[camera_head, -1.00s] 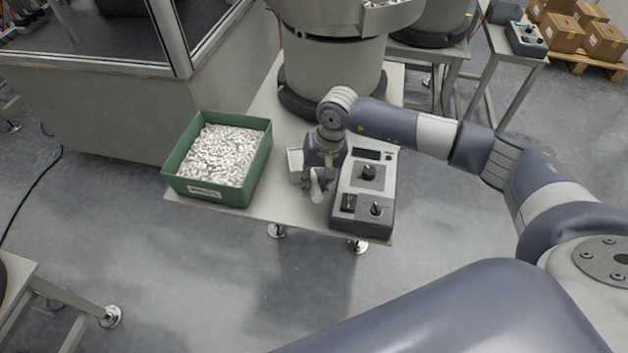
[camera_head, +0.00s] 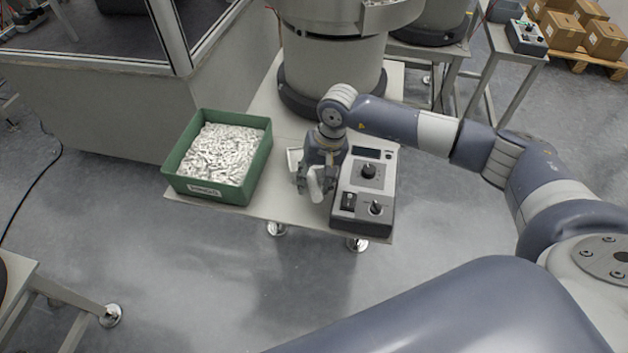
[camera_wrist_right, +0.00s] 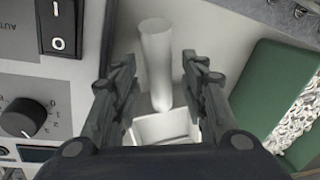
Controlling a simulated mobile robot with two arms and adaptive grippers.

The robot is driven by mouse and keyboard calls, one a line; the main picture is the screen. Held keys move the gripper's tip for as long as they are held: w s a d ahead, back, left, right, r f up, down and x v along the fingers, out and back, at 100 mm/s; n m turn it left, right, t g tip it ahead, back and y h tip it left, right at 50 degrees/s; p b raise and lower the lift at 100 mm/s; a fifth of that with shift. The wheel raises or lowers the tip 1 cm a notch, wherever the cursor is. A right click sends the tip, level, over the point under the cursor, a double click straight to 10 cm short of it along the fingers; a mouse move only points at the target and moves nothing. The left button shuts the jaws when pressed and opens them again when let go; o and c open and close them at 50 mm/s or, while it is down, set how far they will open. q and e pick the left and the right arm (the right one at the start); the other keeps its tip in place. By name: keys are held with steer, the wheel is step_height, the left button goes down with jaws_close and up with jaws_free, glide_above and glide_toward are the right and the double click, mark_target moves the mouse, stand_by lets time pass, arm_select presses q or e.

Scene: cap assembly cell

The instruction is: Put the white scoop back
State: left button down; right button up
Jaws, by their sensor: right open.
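The white scoop (camera_wrist_right: 157,55) is between the two fingers of my right gripper (camera_wrist_right: 157,78) in the right wrist view. Its round handle points away from the wrist, and its square pan (camera_wrist_right: 165,127) is nearer the wrist. The fingers are open, with a gap on each side of the scoop. In the head view the right gripper (camera_head: 315,180) is low over the table, between the green bin (camera_head: 210,191) and the control box (camera_head: 363,212). The scoop's pan (camera_head: 294,158) shows left of the gripper there. My left gripper is not in view.
The control box with knobs and a switch stands close to the right of the gripper. The green bin, full of small white parts, stands to the left. A large round machine base (camera_head: 333,75) is behind. The table's front edge (camera_head: 290,222) is close.

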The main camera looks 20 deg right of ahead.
step_height(320, 180, up, 11)
steer(key=d+b, duration=0.1)
steer(key=d, duration=0.1)
steer(key=shift+s, duration=0.4)
steer(key=shift+d, duration=0.15)
